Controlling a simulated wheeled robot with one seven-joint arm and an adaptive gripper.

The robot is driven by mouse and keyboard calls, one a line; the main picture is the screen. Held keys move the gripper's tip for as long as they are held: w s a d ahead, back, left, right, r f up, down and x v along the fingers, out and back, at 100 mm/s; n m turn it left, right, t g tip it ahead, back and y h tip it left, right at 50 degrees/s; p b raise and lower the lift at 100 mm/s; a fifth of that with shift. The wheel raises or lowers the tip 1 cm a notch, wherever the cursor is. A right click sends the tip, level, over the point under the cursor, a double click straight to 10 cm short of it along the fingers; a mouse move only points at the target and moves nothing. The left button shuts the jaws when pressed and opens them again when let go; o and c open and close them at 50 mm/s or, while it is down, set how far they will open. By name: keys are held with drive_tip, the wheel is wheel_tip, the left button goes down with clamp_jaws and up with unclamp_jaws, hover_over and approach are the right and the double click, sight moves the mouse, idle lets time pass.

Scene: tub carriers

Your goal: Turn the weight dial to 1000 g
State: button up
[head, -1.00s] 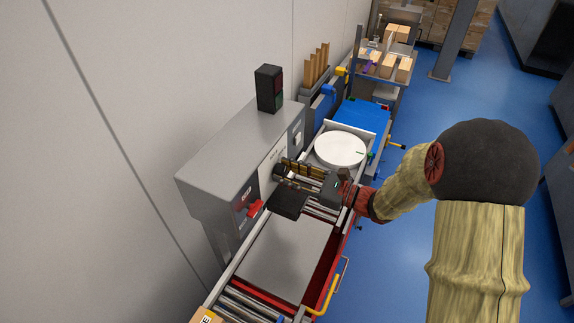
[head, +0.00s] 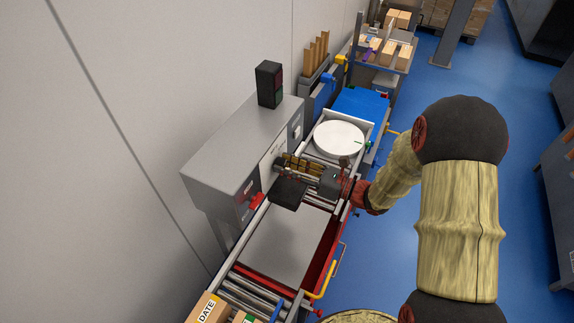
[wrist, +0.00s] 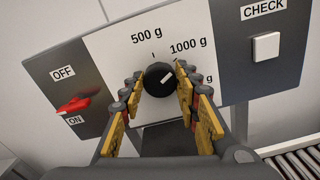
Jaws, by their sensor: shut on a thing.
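The black round weight dial (wrist: 160,79) sits on a white panel (wrist: 115,50) in the wrist view. A white mark on its face slants to the upper right. The "500 g" label (wrist: 147,39) is above the dial and the "1000 g" label (wrist: 187,46) is above right. A third label at the right is mostly hidden behind a finger. My gripper (wrist: 161,88) is shut on the dial, one finger on each side. In the head view my gripper (head: 295,165) is at the front of the grey machine (head: 240,140), and the dial is hidden.
A red OFF/ON switch (wrist: 73,104) is left of the dial, and a white CHECK button (wrist: 266,46) is right. A roller conveyor (head: 255,290) runs below, with a white round plate (head: 339,138) farther along.

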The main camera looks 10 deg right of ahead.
drive_tip(key=o, duration=1.2)
drive_tip(key=shift+c, duration=0.2)
drive_tip(key=v, duration=1.2)
drive_tip(key=shift+w, duration=0.1)
